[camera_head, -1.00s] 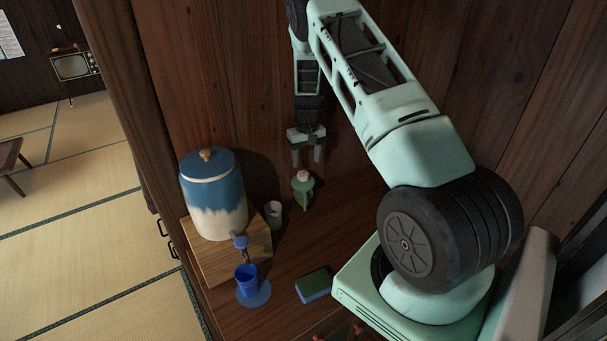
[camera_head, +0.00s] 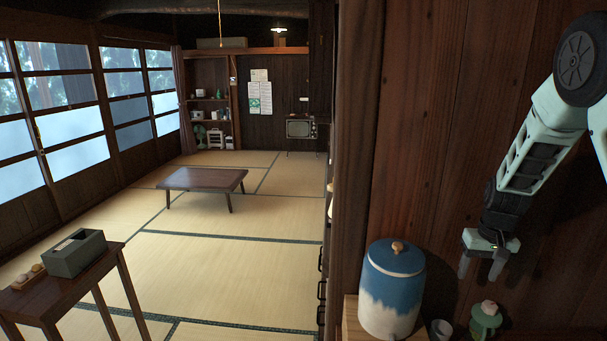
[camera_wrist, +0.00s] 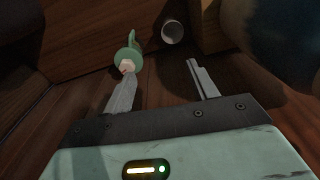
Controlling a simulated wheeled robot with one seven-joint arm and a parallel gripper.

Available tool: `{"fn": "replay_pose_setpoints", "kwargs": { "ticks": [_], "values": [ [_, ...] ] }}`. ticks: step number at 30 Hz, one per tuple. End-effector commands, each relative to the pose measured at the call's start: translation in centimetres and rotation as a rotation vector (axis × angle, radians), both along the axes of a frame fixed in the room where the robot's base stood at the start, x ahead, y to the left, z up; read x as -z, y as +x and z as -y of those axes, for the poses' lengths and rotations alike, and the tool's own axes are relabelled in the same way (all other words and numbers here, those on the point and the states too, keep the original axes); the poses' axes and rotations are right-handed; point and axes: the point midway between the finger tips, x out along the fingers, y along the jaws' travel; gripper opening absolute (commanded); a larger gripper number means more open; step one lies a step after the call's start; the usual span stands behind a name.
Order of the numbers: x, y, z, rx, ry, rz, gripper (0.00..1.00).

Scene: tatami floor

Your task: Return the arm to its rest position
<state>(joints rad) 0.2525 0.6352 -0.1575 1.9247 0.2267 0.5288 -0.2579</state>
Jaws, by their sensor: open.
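My gripper (camera_head: 482,268) hangs from my arm at the right of the head view, fingers pointing down, open and empty. It is above the counter, to the right of the blue and white lidded jar (camera_head: 391,290). In the wrist view my gripper (camera_wrist: 160,85) shows two spread fingers with nothing between them.
A small cup (camera_wrist: 173,31) stands near the jar's wooden stand (camera_head: 350,318). A wooden wall (camera_head: 430,130) rises close behind my arm. At left, a small table (camera_head: 75,290) holds a grey box (camera_head: 75,253). A low table (camera_head: 203,180) stands on open tatami.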

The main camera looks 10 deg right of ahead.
Motion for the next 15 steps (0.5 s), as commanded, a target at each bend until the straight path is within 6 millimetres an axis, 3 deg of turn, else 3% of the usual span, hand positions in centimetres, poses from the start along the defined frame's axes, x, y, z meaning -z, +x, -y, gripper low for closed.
{"fn": "replay_pose_setpoints", "kwargs": {
  "ticks": [1,6,9,15],
  "values": [
    [-1.9,-1.0,-2.5,-0.032,-0.002,0.018,0.58],
    [-6.2,-5.3,-9.4,-0.130,-0.012,0.070,0.58],
    [-7.9,-8.2,-12.5,-0.187,-0.020,0.097,0.58],
    [-9.7,-13.9,-16.7,-0.285,-0.036,0.147,0.58]
  ]
}}
